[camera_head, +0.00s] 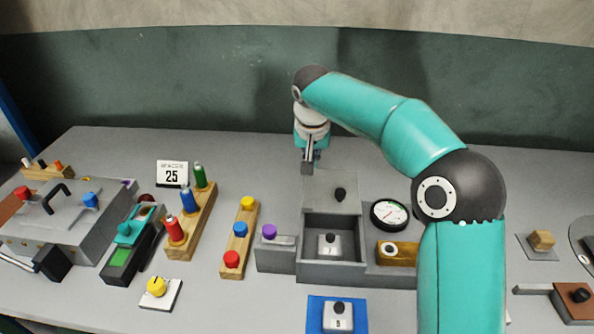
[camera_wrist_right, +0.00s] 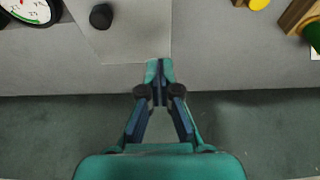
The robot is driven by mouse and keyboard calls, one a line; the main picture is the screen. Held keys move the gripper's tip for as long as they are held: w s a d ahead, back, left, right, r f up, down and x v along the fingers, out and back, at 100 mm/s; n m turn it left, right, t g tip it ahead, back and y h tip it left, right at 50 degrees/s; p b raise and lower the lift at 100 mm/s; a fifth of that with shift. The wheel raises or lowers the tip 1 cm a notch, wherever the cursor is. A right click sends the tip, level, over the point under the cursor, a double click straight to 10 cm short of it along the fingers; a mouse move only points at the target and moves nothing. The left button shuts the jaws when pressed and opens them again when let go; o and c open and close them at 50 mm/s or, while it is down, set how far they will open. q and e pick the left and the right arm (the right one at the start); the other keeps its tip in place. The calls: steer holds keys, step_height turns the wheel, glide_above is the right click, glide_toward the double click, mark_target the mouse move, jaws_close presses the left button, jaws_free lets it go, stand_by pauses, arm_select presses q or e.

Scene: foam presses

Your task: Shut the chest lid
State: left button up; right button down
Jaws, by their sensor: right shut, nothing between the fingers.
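The grey chest (camera_head: 345,275) stands open at the middle of the bench. Its lid (camera_head: 319,192) is raised at the back, with a black knob (camera_head: 340,194) on its face. The lid (camera_wrist_right: 125,42) and knob (camera_wrist_right: 101,16) also show in the right wrist view. A pale block with a dark knob (camera_head: 329,243) sits inside the chest. My right gripper (camera_head: 309,165) is shut and empty at the lid's far upper edge; the wrist view shows its closed fingertips (camera_wrist_right: 159,68) by that edge. I cannot tell whether they touch. My left gripper is out of view.
A dial gauge (camera_head: 388,214) and a wooden block with a ring (camera_head: 397,253) stand right of the chest. A grey block with a purple knob (camera_head: 276,254) is at its left. A blue mat (camera_head: 315,315) lies in front. Bare bench lies behind the lid.

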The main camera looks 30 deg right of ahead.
mark_target(310, 197)
steer(key=p+x, duration=0.1)
steer(key=x, duration=0.8)
steer(key=shift+w+d+f, duration=0.1)
steer(key=shift+d+f, duration=0.05)
steer(key=shift+f, duration=0.25)
steer(key=shift+s+a+r+p, duration=0.1)
steer(key=shift+s+a+p, duration=0.1)
steer(key=shift+s+a, duration=0.35)
steer(key=shift+s+a+p, duration=0.15)
steer(key=shift+s+a, duration=0.15)
steer(key=shift+s, duration=0.4)
steer(key=shift+s+a, duration=0.3)
steer(key=shift+s, duration=0.15)
